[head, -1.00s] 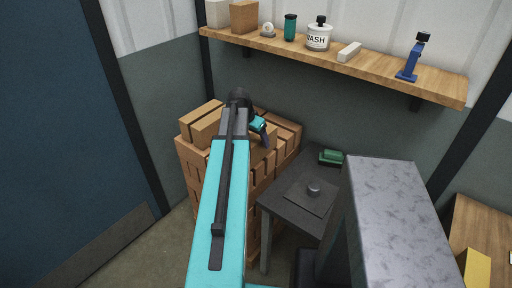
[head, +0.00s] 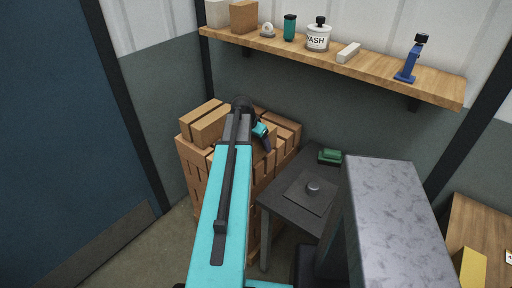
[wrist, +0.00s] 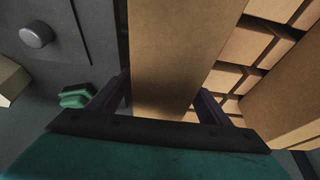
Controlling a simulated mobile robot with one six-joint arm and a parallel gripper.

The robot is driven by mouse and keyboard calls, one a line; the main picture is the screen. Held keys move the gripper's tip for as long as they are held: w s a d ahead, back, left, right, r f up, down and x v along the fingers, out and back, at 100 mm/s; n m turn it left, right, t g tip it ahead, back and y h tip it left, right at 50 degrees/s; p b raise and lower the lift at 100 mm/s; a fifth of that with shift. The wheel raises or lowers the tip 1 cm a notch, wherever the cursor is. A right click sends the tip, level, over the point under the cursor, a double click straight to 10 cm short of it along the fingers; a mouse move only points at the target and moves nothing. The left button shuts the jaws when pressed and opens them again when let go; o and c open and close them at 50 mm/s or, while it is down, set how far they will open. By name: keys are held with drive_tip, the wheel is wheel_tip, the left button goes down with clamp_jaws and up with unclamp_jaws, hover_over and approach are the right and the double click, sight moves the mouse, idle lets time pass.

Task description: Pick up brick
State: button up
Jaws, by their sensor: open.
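A stack of tan bricks (head: 208,126) stands in the middle of the head view, partly hidden behind my arm. My gripper (head: 264,139) is at the right side of the top of the stack in the head view. In the wrist view my gripper (wrist: 163,95) is open, with one dark finger on each side of a long tan brick (wrist: 180,50). The brick runs between the fingers, and gaps show beside it. I cannot tell whether either finger touches it. More bricks (wrist: 262,45) lie lower and to the right in the wrist view.
A dark table (head: 290,208) with a plate and round knob (head: 313,187) and a green object (head: 330,156) stands right of the stack. A wooden shelf (head: 380,81) with bottles and other items hangs on the wall above. A blue door (head: 70,120) is at left.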

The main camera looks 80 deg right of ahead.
clamp_jaws()
drive_tip(key=shift+r, duration=0.1)
drive_tip(key=shift+d+r, duration=0.1)
drive_tip(key=shift+r, duration=0.05)
idle(0.4)
drive_tip(key=shift+r+b, duration=0.75)
drive_tip(key=shift+r, duration=0.8)
drive_tip(key=a+r+b, duration=0.1)
drive_tip(key=a+b, duration=0.6)
drive_tip(key=a, duration=0.6)
drive_tip(key=shift+w+a, duration=0.3)
drive_tip(key=b, duration=0.3)
drive_tip(key=shift+a+b, duration=0.3)
